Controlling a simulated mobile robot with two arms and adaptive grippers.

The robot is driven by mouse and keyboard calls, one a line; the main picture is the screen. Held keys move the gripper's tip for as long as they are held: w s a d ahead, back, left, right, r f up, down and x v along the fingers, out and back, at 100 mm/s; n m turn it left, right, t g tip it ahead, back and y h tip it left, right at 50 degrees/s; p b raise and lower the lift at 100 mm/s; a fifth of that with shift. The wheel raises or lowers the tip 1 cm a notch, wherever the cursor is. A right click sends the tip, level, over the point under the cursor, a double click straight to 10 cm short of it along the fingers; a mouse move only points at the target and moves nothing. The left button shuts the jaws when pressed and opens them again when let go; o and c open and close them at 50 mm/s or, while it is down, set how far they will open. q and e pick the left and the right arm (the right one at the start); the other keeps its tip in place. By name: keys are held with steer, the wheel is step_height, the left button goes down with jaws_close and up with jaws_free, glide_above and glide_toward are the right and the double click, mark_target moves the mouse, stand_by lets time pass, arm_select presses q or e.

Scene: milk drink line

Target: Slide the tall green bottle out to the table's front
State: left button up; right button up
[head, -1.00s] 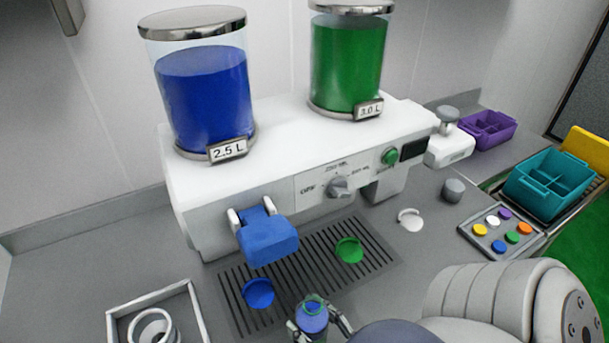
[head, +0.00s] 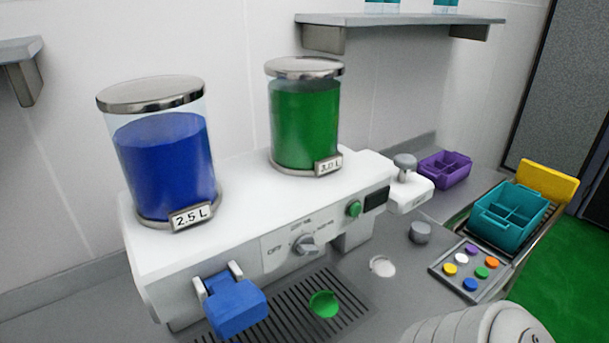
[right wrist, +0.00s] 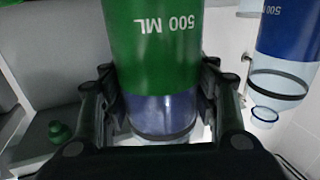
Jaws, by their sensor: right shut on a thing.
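In the right wrist view, a tall green bottle (right wrist: 155,50) marked "500 ML", its lettering upside down in that view, fills the middle. Its end toward the camera is clear and bluish. My right gripper (right wrist: 157,88) is shut on the bottle, one finger against each side. The bottle's far end is cut off by the frame edge. The head view does not show the bottle or the fingers, only part of my arm at its lower right. My left gripper is in neither view.
A blue bottle (right wrist: 285,35) stands right of the green one in the wrist view. In the head view are a white dispenser (head: 200,250) with blue (head: 165,165) and green (head: 305,125) tanks, a button panel (head: 470,268), and teal (head: 510,215) and purple (head: 445,168) bins.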

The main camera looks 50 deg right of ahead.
stand_by(0.3)
steer(key=o, duration=1.6)
steer(key=s+d+p, duration=0.1)
steer(key=s+p, duration=0.2)
steer(key=s, duration=1.6)
steer(key=shift+d, duration=0.15)
